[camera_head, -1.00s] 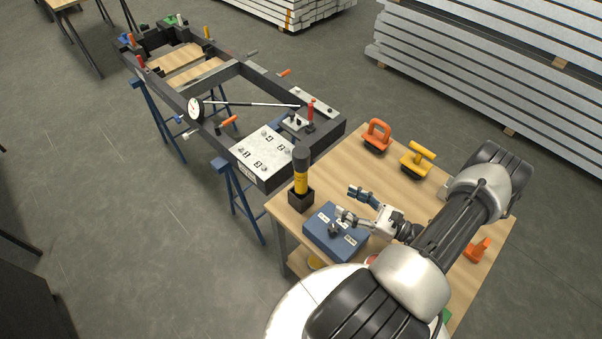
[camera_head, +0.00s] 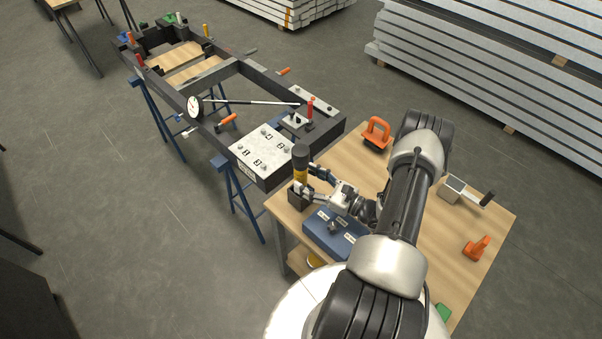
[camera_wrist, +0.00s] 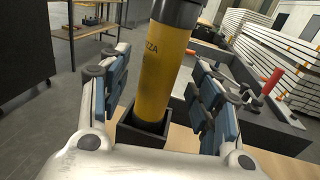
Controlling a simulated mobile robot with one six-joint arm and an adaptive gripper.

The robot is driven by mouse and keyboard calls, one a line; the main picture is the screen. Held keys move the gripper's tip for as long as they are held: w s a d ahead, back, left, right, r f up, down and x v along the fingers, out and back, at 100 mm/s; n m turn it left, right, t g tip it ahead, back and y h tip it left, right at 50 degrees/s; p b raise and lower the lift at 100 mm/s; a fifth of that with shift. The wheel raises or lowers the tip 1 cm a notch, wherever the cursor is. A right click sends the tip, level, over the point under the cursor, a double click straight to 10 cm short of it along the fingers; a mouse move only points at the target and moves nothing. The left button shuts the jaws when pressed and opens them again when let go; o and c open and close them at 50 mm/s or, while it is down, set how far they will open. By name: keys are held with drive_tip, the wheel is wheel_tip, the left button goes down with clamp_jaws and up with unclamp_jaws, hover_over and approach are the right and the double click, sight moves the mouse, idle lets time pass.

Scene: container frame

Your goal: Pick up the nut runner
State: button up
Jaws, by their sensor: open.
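The nut runner, a yellow cylinder with a black top (camera_head: 301,162), stands upright in a small black square holder (camera_head: 298,197) at the table's left corner. In the wrist view the nut runner (camera_wrist: 155,75) fills the middle, with its lower end inside the black holder (camera_wrist: 143,132). My gripper (camera_head: 304,180) is at the nut runner, open. In the wrist view its blue-padded fingers (camera_wrist: 160,95) stand on either side of the yellow body, with a gap visible on the right. The bottom of the nut runner is hidden in the holder.
A blue box (camera_head: 330,233) sits under my arm on the wooden table (camera_head: 440,262). Orange suction lifter (camera_head: 376,133), a grey tool with black handle (camera_head: 466,191) and an orange item (camera_head: 476,248) lie farther right. A dark steel frame (camera_head: 240,85) on trestles stands beyond.

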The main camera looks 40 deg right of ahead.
drive_tip(key=shift+x, duration=1.5)
drive_tip(key=shift+c, duration=0.4)
clamp_jaws()
drive_tip(key=shift+r, duration=0.1)
